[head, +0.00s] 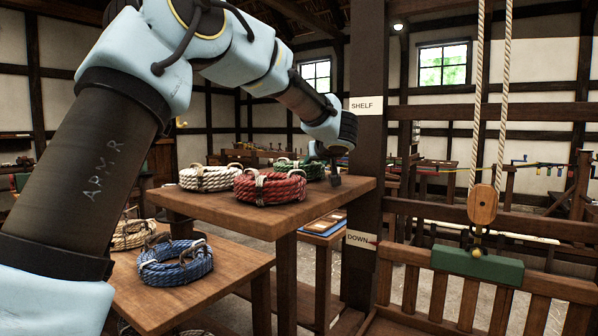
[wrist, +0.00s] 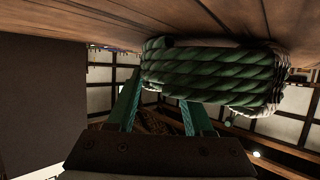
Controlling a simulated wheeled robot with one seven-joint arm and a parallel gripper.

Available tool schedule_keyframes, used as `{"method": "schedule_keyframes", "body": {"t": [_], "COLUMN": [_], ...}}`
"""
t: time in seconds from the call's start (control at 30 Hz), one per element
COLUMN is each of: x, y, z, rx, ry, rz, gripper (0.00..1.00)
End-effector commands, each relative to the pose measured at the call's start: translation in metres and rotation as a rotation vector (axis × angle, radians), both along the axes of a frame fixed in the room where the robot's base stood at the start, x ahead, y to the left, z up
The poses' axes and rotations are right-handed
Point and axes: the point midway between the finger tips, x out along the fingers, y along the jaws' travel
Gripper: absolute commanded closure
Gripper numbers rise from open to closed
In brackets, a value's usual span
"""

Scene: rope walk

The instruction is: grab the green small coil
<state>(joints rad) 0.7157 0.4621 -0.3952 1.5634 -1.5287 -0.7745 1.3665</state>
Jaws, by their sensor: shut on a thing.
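The small green coil (head: 312,168) sits at the far right end of the raised wooden shelf top (head: 345,188), partly hidden behind the red coil in the head view. In the wrist view the green coil (wrist: 215,78) fills the upper middle, with pale bindings at its ends. My gripper (head: 335,180) is at the coil's right side, pointing down. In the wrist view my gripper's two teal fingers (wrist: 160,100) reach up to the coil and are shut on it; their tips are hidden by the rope. The coil appears to be against the wooden surface.
A red coil (head: 270,188) and a white coil (head: 210,178) share the shelf top. A blue coil (head: 175,263) and a tan coil (head: 134,234) lie on the lower table. A wooden post (head: 365,130) stands just right of my gripper. A pulley (head: 482,205) hangs farther right.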

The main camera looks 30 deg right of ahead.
Motion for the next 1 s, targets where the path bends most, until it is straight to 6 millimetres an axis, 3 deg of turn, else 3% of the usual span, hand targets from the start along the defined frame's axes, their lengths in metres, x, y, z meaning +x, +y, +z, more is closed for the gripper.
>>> {"method": "schedule_keyframes", "body": {"t": [0.03, 0.33, 1.0], "x": [-0.0002, 0.0000, 0.0002], "y": [-0.0004, -0.0001, 0.0000], "z": [0.0000, 0.0000, 0.0054], "rx": [0.000, 0.000, -0.002], "ry": [0.000, 0.000, -0.003], "rz": [-0.001, 0.000, 0.000], "gripper": [0.68, 1.00, 1.00]}}
